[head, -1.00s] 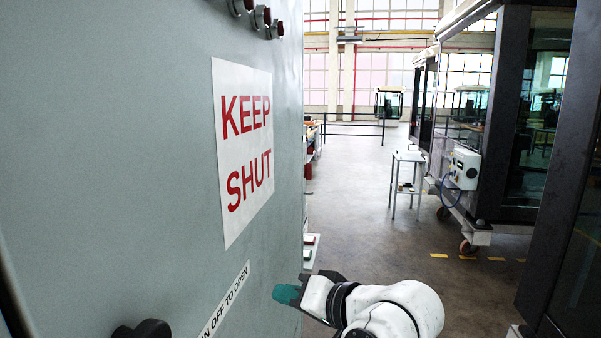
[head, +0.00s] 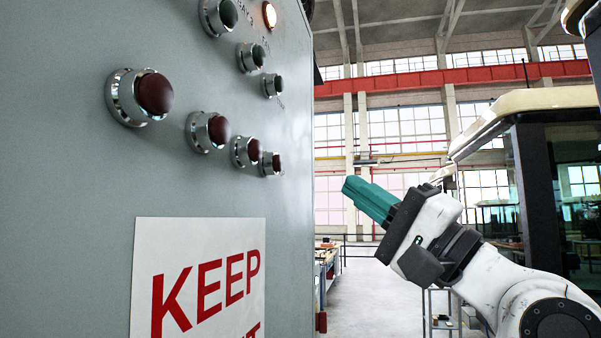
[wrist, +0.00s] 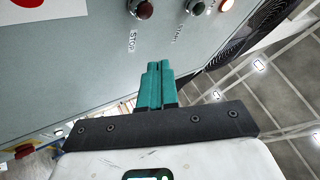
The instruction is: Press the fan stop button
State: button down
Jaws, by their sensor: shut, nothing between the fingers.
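A grey cabinet panel (head: 60,230) at the left of the head view carries a row of red buttons, the largest (head: 154,95) nearest me and the farthest (head: 271,163) near the panel's edge. Green buttons (head: 250,57) sit above them. In the wrist view a red button (wrist: 144,9) has a STOP label beside it, and a green button (wrist: 196,7) has a START label. I cannot read which one is the fan's. My gripper (head: 350,188) has teal fingers shut and empty. It is right of the panel's edge in the head view, apart from the buttons; its fingertips (wrist: 159,65) point toward the panel.
A lit lamp (head: 269,14) is at the panel's top. A white KEEP SHUT sign (head: 190,285) is below the buttons. A black grille (wrist: 245,38) shows beside the panel in the wrist view. A dark-framed cab (head: 530,160) stands at the right. The floor between is open.

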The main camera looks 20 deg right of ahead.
aim_at(279, 163)
jog(key=shift+t+y, duration=0.4)
jog(key=r, duration=0.1)
jog(key=s+d+r, duration=0.1)
jog(key=r, duration=0.1)
jog(key=shift+s+d+r, duration=0.15)
jog(key=shift+d+r, duration=0.1)
jog(key=shift+d, duration=0.1)
jog(key=w+a, duration=0.5)
jog(key=a, duration=0.2)
jog(key=shift+w, duration=0.15)
jog(key=shift+a, duration=0.15)
dwell(1.6)
jog(key=shift+w+a, duration=0.25)
jog(key=shift+w+a, duration=0.25)
jog(key=shift+a, duration=0.1)
dwell(0.8)
dwell(0.4)
jog(key=shift+s+d, duration=0.5)
jog(key=shift+d, duration=0.15)
